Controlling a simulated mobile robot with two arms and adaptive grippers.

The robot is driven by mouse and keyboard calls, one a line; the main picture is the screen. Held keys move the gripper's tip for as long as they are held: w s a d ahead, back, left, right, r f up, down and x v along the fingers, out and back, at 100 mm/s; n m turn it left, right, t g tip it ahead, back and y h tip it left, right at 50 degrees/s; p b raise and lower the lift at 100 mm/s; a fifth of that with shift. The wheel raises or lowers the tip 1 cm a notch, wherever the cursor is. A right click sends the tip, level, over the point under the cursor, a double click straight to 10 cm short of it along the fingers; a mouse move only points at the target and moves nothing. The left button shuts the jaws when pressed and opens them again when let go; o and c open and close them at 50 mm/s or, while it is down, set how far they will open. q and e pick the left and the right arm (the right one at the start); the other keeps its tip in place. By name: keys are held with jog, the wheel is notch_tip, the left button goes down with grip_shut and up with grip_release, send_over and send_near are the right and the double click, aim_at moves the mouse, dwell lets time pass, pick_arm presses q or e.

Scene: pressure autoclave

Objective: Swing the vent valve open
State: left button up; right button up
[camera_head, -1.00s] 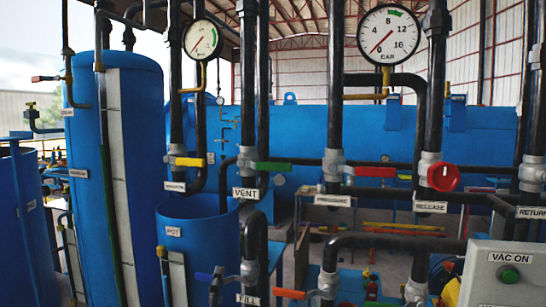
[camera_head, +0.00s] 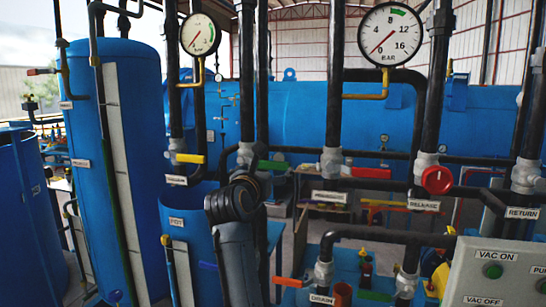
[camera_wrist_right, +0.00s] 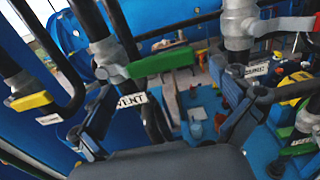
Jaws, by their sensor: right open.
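The vent valve has a green lever handle (camera_head: 272,165) on a dark vertical pipe, pointing right and roughly level in the head view. In the right wrist view, the green handle (camera_wrist_right: 160,63) runs to the right from its grey valve body (camera_wrist_right: 112,58), above the white VENT label (camera_wrist_right: 132,101). My right gripper (camera_wrist_right: 165,90) is open, with its two fingers spread and the handle seen beyond the gap between them. No contact with the handle shows. In the head view my right arm rises in front of the vent pipe and hides the VENT label. My left gripper is not in view.
A yellow-handled valve (camera_head: 190,158) stands left of the vent pipe. A red-handled valve (camera_head: 370,172) and a red round knob (camera_head: 437,180) are to the right. Vertical pipes stand close together. A grey control box (camera_head: 500,272) fills the lower right; a blue tank (camera_head: 120,170) stands left.

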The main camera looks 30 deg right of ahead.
aim_at(272, 165)
jog(key=p+x, duration=0.1)
jog(key=x, duration=0.3)
jog(key=shift+w+d+r, duration=0.1)
jog(key=shift+w+r, duration=0.05)
jog(key=shift+w+d+p, duration=0.35)
jog(key=shift+d+p, duration=0.05)
jog(key=shift+d, duration=0.05)
